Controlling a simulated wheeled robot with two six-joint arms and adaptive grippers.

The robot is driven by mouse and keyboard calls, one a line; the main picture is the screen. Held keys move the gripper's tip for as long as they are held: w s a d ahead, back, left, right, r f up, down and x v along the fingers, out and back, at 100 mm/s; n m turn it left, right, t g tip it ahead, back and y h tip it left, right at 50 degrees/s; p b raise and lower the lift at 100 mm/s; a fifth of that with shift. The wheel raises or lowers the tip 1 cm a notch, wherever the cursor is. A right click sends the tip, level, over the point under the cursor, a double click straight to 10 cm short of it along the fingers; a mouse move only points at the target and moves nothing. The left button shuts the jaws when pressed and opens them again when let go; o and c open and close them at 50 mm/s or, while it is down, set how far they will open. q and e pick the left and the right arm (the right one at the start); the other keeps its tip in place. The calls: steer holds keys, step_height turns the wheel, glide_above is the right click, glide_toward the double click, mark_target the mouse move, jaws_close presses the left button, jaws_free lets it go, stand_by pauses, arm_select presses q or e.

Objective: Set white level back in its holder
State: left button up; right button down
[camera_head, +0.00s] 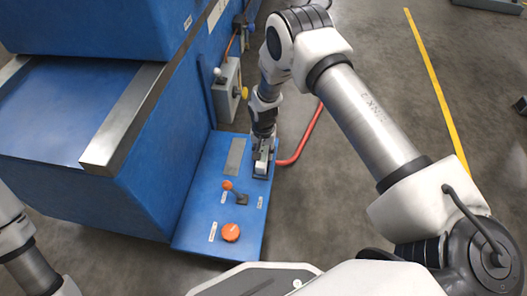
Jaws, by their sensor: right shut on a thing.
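My right gripper (263,158) points down at the upper right corner of the blue panel (190,230). It is shut on a small pale piece, the white level (260,168), of which only a little shows between and below the fingers. The holder is largely hidden by the gripper, and I cannot tell whether the level is seated in it or just above it. Only links of my left arm show at the lower left edge; its gripper is out of view.
The panel carries an orange-knobbed lever (228,186), an orange round button (231,232) and a grey plate (235,155). A grey box with a lever (228,90) stands behind on the blue machine. A red hose (300,140) runs right of the gripper.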

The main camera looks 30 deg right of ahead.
steer(key=shift+f, duration=0.4)
stand_by(0.4)
steer(key=c, duration=0.7)
jaws_free()
steer(key=shift+r, duration=0.1)
step_height(320, 180, up, 13)
steer(key=p, duration=1.1)
